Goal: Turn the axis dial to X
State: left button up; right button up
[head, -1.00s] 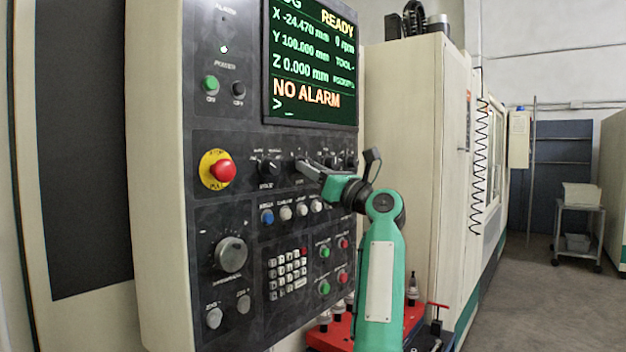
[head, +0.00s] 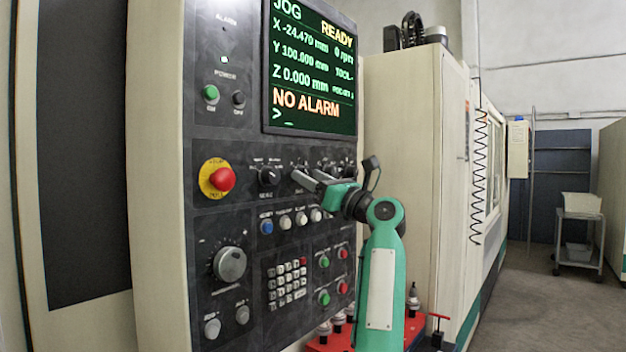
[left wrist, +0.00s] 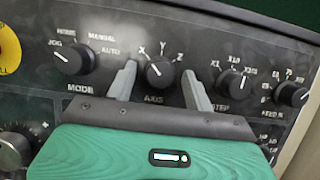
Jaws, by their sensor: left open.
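The axis dial (left wrist: 160,73) is a black round knob on the dark control panel, with X, Y and Z printed above it. Its light mark seems to lean up and left, but I cannot tell for sure which letter it meets. My left gripper (left wrist: 159,71) is open, with one grey finger on each side of the dial and gaps between. In the head view my left gripper (head: 308,179) reaches the panel's row of dials from the right and hides most of the axis dial. My right gripper is in neither view.
The mode dial (left wrist: 74,57) is left of the axis dial, pointing towards JOG; the step dial (left wrist: 230,83) is on the right. A red emergency button (head: 222,179) and coloured push buttons sit nearby. The screen (head: 311,70) reads JOG, READY and NO ALARM.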

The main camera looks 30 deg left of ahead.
pick_arm(q)
jog(key=b+v, duration=0.3)
jog(key=v, duration=1)
jog(key=shift+d, duration=0.4)
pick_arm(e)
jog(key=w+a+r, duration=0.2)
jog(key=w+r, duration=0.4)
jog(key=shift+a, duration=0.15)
pick_arm(q)
jog(key=shift+w+f, duration=0.1)
